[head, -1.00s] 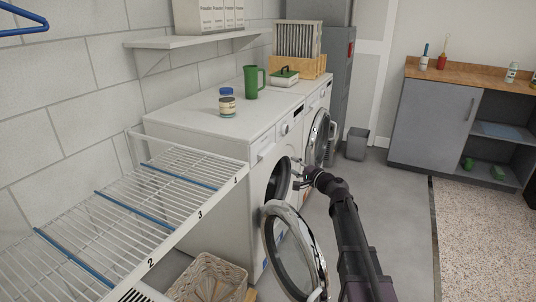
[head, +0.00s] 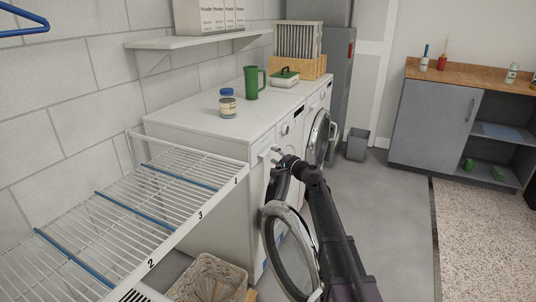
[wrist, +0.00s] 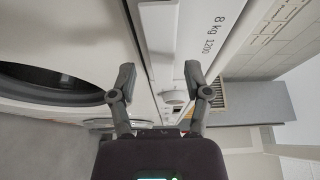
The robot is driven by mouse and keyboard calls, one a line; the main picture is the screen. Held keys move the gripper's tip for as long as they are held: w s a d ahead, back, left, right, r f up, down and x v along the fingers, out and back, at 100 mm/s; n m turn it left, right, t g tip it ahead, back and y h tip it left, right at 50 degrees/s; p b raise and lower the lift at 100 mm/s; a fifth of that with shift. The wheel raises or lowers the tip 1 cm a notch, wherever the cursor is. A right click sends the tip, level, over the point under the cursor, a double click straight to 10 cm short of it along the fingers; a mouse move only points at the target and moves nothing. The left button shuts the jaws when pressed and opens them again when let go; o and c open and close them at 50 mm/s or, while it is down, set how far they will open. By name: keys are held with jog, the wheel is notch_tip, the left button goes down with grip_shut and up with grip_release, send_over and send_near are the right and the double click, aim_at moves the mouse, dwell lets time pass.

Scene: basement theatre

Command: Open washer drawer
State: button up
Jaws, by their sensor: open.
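The front washer (head: 222,160) is white, with its round door (head: 270,225) swung wide open toward me. Its drawer (head: 264,152) is at the upper left of the front face and looks shut. My gripper (head: 277,153) is at the top of that face, just beside the drawer. In the wrist view, my gripper (wrist: 159,73) is open, its two fingers spread and empty. The drawer's front (wrist: 158,30) shows ahead between the fingertips, beside a panel marked "8 kg 1200". I cannot tell whether a finger touches it.
The open door hangs below and left of my arm. A wire rack (head: 130,215) stands left of the washer, with a wicker basket (head: 208,280) below it. A jar (head: 227,104) and a green mug (head: 251,83) stand on top.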

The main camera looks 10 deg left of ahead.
jog(key=shift+x, duration=1.4)
grip_shut()
